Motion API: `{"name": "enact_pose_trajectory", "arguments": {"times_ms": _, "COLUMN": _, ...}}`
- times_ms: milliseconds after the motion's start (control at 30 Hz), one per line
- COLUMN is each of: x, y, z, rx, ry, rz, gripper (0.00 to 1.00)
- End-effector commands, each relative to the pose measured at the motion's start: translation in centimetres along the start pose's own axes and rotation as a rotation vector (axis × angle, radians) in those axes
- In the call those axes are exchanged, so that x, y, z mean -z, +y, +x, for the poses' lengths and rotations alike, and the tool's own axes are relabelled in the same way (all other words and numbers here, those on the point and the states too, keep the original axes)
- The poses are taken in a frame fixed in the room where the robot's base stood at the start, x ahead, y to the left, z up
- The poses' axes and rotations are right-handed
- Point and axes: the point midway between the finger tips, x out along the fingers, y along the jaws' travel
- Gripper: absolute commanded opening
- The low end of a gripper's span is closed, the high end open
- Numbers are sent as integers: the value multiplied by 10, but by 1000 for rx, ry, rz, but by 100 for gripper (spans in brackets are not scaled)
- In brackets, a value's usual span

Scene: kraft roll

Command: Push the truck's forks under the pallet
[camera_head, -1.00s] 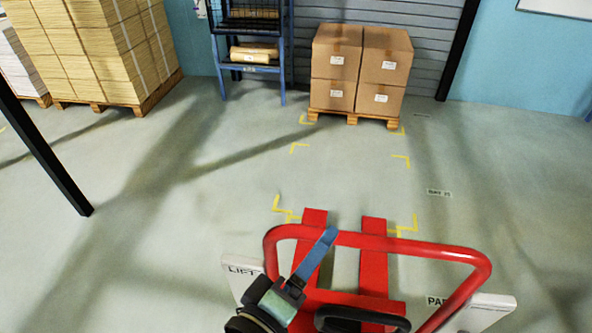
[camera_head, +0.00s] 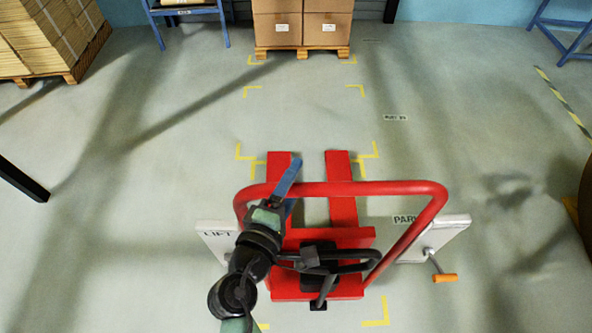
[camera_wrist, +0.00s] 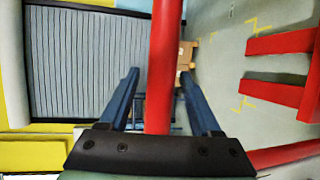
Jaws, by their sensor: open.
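The red truck (camera_head: 325,238) stands in front of me, its two forks (camera_head: 340,172) pointing away toward the pallet. The wooden pallet (camera_head: 275,53) lies at the back, loaded with brown cartons (camera_head: 302,28); a clear stretch of floor separates it from the fork tips. My gripper (camera_head: 288,180) is at the left part of the truck's red handle bar (camera_head: 370,188). In the wrist view the blue fingers of my gripper (camera_wrist: 158,74) are apart, one on each side of the red bar (camera_wrist: 165,50). I cannot tell whether they touch it.
Yellow corner marks (camera_head: 376,310) on the floor lie along the lane to the pallet. A white PARK panel (camera_head: 450,233) with an orange-handled lever (camera_head: 445,278) is at right, a LIFT panel (camera_head: 212,238) at left. A stacked pallet (camera_head: 50,40) and blue rack (camera_head: 185,10) stand back left.

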Motion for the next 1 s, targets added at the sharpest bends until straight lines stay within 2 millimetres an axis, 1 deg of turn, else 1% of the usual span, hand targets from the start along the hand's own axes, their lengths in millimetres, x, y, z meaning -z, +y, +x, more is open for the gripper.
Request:
{"name": "enact_pose_trajectory", "arguments": {"times_ms": 33, "x": 0, "y": 1, "z": 6, "rx": 0, "ry": -2, "rz": 0, "gripper": 64}}
{"name": "enact_pose_trajectory", "arguments": {"times_ms": 167, "x": -1, "y": 0, "z": 13, "rx": 0, "ry": -2, "rz": 0, "gripper": 64}}
{"name": "enact_pose_trajectory", "arguments": {"times_ms": 467, "x": -1, "y": 0, "z": 14, "rx": 0, "ry": -1, "rz": 0, "gripper": 64}}
{"name": "enact_pose_trajectory", "arguments": {"times_ms": 500, "x": -1, "y": 0, "z": 14, "rx": 0, "ry": -1, "rz": 0, "gripper": 57}}
{"name": "enact_pose_trajectory", "arguments": {"times_ms": 767, "x": 0, "y": 0, "z": 14, "rx": 0, "ry": -1, "rz": 0, "gripper": 10}}
{"name": "enact_pose_trajectory", "arguments": {"times_ms": 800, "x": 0, "y": 0, "z": 14, "rx": 0, "ry": -1, "rz": 0, "gripper": 3}}
{"name": "enact_pose_trajectory", "arguments": {"times_ms": 833, "x": 0, "y": 0, "z": 14, "rx": 0, "ry": -1, "rz": 0, "gripper": 0}}
{"name": "enact_pose_trajectory", "arguments": {"times_ms": 1000, "x": 0, "y": 0, "z": 14, "rx": 0, "ry": -1, "rz": 0, "gripper": 0}}
